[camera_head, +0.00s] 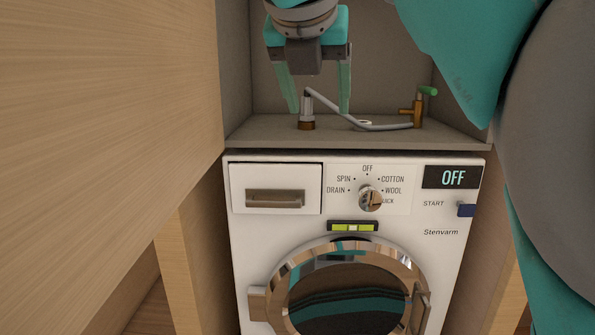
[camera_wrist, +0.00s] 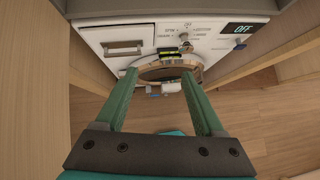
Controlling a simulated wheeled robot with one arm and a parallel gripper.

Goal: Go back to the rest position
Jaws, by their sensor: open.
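My gripper (camera_head: 318,108) is at the top of the head view, pointing down. Its two green fingers are apart, with nothing held between them. In the picture its fingertips overlap the grey shelf (camera_head: 250,132) above the washing machine and stand on either side of a hose fitting; whether they touch anything I cannot tell. In the wrist view the open fingers (camera_wrist: 160,78) reach toward the washer's round door. The white washing machine (camera_head: 290,230) has its door (camera_head: 350,300) apparently closed, its dial (camera_head: 370,198) near the middle and a display (camera_head: 453,177) reading OFF.
A grey hose (camera_head: 335,108) runs from the fitting (camera_head: 306,112) to a brass tap with a green handle (camera_head: 428,91). A wooden panel (camera_head: 100,120) fills the left side. Wooden side walls flank the washer closely. Open wooden floor (camera_wrist: 265,125) shows in the wrist view.

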